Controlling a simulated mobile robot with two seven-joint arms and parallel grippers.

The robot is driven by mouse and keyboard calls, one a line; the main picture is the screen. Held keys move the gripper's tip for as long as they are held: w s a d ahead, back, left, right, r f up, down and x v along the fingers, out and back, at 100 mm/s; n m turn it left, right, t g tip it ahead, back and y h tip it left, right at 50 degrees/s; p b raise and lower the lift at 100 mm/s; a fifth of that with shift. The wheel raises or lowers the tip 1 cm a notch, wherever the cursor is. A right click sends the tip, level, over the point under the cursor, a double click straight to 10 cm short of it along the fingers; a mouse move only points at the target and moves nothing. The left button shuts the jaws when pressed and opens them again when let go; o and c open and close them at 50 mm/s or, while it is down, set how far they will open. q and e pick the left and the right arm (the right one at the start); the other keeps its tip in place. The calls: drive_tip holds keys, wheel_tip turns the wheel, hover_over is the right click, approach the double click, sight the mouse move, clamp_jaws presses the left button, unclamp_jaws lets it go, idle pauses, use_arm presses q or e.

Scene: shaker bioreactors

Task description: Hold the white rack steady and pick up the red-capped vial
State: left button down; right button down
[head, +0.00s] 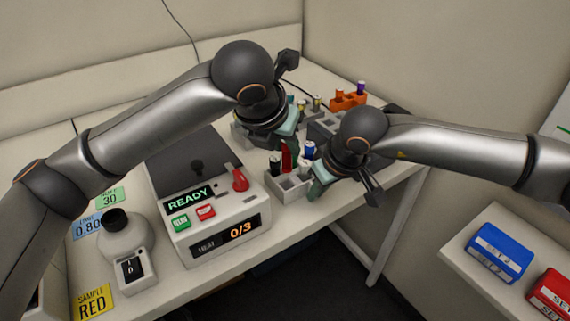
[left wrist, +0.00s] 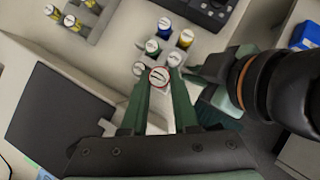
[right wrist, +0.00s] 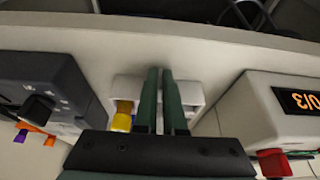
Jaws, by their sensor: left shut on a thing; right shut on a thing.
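The white rack (head: 290,188) stands on the bench right of the control unit, with several coloured vials in it. It also shows in the right wrist view (right wrist: 192,93). The red-capped vial (head: 287,157) stands among blue, green and white ones; its round cap shows in the left wrist view (left wrist: 159,77). My left gripper (left wrist: 160,88) is shut on the red-capped vial. Whether the vial's base is clear of the rack is hidden. My right gripper (head: 317,184) is shut on the rack's wall; its fingers (right wrist: 162,95) show close together there.
The control unit (head: 222,222) reads READY and 0/3, with a red knob. Behind are a grey device (head: 322,127) and an orange rack (head: 346,101). A round-topped instrument (head: 125,240) stands front left. Blue (head: 499,253) and red boxes lie on a separate right shelf.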

use_arm(q)
drive_tip(key=shift+r, duration=1.3)
use_arm(e)
drive_tip(key=c, duration=0.9)
unclamp_jaws()
drive_tip(key=shift+r, duration=0.1)
